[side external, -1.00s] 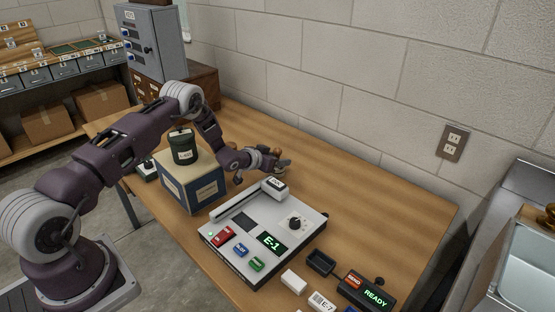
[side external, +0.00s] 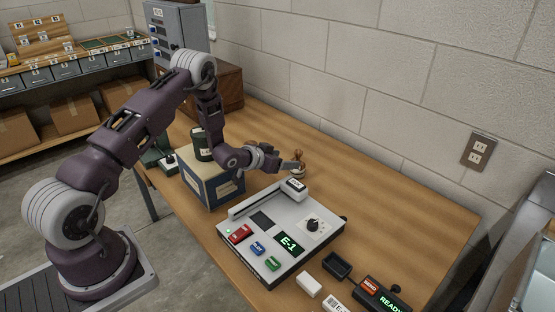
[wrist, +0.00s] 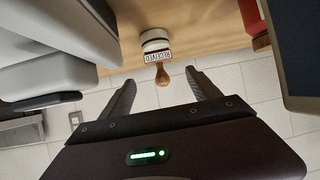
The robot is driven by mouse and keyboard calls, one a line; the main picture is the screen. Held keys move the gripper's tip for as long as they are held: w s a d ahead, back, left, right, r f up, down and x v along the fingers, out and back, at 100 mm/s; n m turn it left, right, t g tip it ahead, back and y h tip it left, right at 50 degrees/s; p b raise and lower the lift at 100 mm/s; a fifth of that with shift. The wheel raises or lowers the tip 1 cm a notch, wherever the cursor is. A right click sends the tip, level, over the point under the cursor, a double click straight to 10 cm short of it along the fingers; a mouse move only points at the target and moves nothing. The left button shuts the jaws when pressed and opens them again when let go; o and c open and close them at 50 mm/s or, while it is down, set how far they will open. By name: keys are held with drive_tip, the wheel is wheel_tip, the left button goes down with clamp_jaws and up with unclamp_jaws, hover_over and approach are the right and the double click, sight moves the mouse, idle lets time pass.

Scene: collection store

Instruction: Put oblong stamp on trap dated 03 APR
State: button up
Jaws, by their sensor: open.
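A stamp with a turned wooden handle (side external: 298,157) stands upright on the table, behind the grey machine. In the wrist view its handle (wrist: 163,75) points towards me; beyond it is a pale base with a lettered plate (wrist: 157,57) that seems to read RECEIVED. I cannot tell whether the base is oblong. My gripper (side external: 284,164) is beside the stamp; in the wrist view my gripper (wrist: 161,84) is open and empty, with the handle's end near the gap between the fingertips. No trap dated 03 APR can be made out.
The grey machine (side external: 266,253) with buttons and an E-1 display stands close in front. A box (side external: 218,188) with a dark canister (side external: 203,144) on it is under my arm. A small black tray (side external: 337,264) is front right.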

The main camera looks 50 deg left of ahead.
drive_tip(key=s+d+r+g+y, duration=0.1)
drive_tip(key=s+d+r, duration=0.15)
drive_tip(key=r, duration=0.65)
drive_tip(key=s+d+r+g, duration=0.1)
drive_tip(key=s+r, duration=0.2)
drive_tip(key=r, duration=0.6)
drive_tip(key=s+d+r+g, duration=0.1)
drive_tip(key=s+d+r, duration=0.5)
drive_tip(key=s+r, duration=0.3)
drive_tip(key=s+d+g, duration=0.1)
drive_tip(key=s+d, duration=0.2)
drive_tip(key=s, duration=0.5)
drive_tip(key=s+d+r+g+h, duration=0.1)
drive_tip(key=s+d, duration=0.2)
drive_tip(key=s, duration=0.6)
drive_tip(key=s+d+r+g, duration=0.1)
drive_tip(key=s+d, duration=0.2)
drive_tip(key=s, duration=0.6)
drive_tip(key=shift+s+d+m+g+h, duration=0.15)
drive_tip(key=shift+d+m+g+h, duration=0.15)
drive_tip(key=shift+m+h, duration=0.1)
